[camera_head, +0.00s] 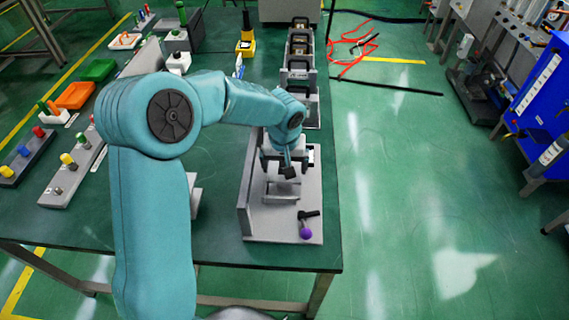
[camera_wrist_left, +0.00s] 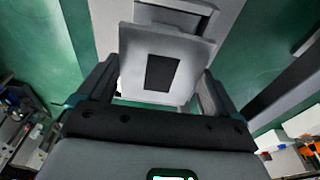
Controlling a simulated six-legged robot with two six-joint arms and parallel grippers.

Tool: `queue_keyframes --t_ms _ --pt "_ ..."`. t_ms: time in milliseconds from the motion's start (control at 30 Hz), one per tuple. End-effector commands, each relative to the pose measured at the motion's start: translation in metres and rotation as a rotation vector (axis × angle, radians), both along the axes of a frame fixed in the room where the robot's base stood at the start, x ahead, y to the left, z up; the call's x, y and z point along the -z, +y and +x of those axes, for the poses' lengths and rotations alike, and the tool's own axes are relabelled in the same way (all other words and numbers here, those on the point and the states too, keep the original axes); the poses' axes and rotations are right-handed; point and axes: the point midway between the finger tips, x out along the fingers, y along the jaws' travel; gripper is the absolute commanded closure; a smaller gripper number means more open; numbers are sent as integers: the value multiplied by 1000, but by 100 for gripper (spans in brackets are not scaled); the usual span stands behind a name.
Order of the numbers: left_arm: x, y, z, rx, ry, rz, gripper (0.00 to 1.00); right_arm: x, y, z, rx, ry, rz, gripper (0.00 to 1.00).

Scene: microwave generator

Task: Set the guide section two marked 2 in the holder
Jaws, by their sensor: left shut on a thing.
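My left gripper (camera_head: 287,165) reaches in over the table and points down above the grey holder (camera_head: 262,225). The holder has a flat base, a tall wall on its left and a clamp lever with a purple knob (camera_head: 306,233) at its front right. In the left wrist view, my left gripper (camera_wrist_left: 155,92) is shut on a light grey block with a dark rectangle on its face, apparently the guide section (camera_wrist_left: 190,55). No number is readable on it. The section is inside the holder's area; I cannot tell whether it touches the base. My right gripper is not in view.
A rack with several grey units (camera_head: 300,50) stands behind the holder. A yellow-and-black device (camera_head: 246,42) is at the back. Orange (camera_head: 75,95) and green (camera_head: 99,69) trays and button panels (camera_head: 75,170) lie at left. The table's front right is clear.

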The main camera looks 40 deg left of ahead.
Motion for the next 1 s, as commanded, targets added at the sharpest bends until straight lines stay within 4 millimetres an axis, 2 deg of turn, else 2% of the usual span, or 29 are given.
queue_keyframes --t_ms 167,200,233,467,567,667,1000 --pt "-1 0 0 0 -2 0 83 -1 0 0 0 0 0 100" --pt "-1 0 0 0 -2 0 4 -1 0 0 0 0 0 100" --pt "-1 0 0 0 -2 0 0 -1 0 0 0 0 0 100" --pt "-1 0 0 0 0 0 0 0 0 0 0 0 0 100" --pt "-9 -1 0 0 -2 1 0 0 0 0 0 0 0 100" --pt "-27 -2 -2 0 -6 1 0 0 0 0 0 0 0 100" --pt "-115 -9 -13 1 -7 0 0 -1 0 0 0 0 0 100"
